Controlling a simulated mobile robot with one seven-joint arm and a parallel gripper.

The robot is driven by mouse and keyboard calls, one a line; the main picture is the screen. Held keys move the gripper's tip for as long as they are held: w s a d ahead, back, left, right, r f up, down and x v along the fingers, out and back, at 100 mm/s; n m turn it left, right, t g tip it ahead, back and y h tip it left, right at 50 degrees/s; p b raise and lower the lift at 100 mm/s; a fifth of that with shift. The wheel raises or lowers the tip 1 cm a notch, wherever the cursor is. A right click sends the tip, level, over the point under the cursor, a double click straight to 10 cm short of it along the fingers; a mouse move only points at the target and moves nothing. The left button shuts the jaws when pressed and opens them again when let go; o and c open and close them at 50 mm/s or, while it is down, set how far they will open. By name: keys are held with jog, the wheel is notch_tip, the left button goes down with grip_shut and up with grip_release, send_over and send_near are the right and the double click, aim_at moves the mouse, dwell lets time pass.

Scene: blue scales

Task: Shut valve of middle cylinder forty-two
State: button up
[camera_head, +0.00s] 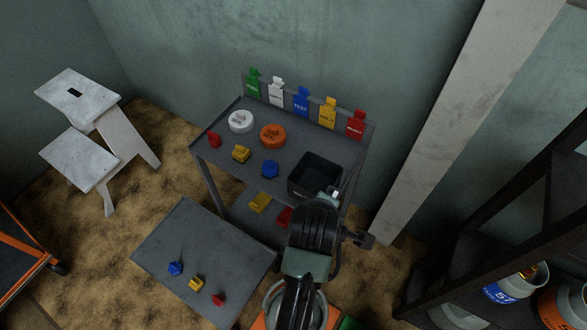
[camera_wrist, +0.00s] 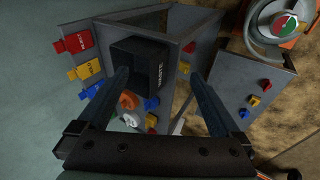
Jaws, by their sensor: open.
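At the lower right of the head view, a cylinder with a blue label (camera_head: 503,290) stands in a dark rack, its number only partly readable, with something orange-yellow at its top. An orange-marked cylinder (camera_head: 568,302) beside it is cut off by the frame edge. I cannot make out a number forty-two or tell which cylinder is the middle one. My gripper (camera_wrist: 160,78) is open and empty in the wrist view, above the grey tool cart and its black bin. It is well left of the rack. The cylinders do not show in the wrist view.
The grey cart (camera_head: 200,150) holds coloured knobs, tags and a black bin (camera_head: 314,178). A low grey platform (camera_head: 190,240) has small coloured pieces. A white step stool (camera_head: 80,155) stands left. A pale post (camera_head: 450,110) and the dark rack (camera_head: 480,235) stand right.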

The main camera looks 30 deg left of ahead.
jog(key=s+d+f+n+g+h+b, duration=0.1)
jog(key=s+f+n+g+b, duration=0.2)
jog(key=s+f, duration=0.65)
jog(key=s+d+f+n+g+h+b, duration=0.1)
jog(key=s+d+f+n+g+b, duration=0.15)
jog(key=s+f, duration=0.65)
jog(key=shift+g, duration=0.45)
jog(key=w+f+b, duration=0.1)
jog(key=f+b, duration=0.1)
jog(key=f, duration=0.3)
jog(key=w+f+b, duration=0.1)
jog(key=f, duration=0.4)
jog(key=w+a+f+b, duration=0.1)
jog(key=f+b, duration=0.1)
jog(key=f, duration=0.3)
jog(key=shift+w+f+b, duration=0.1)
jog(key=shift+w+b, duration=0.05)
jog(key=shift+b, duration=0.2)
jog(key=shift+c, duration=0.3)
jog(key=c, duration=1.2)
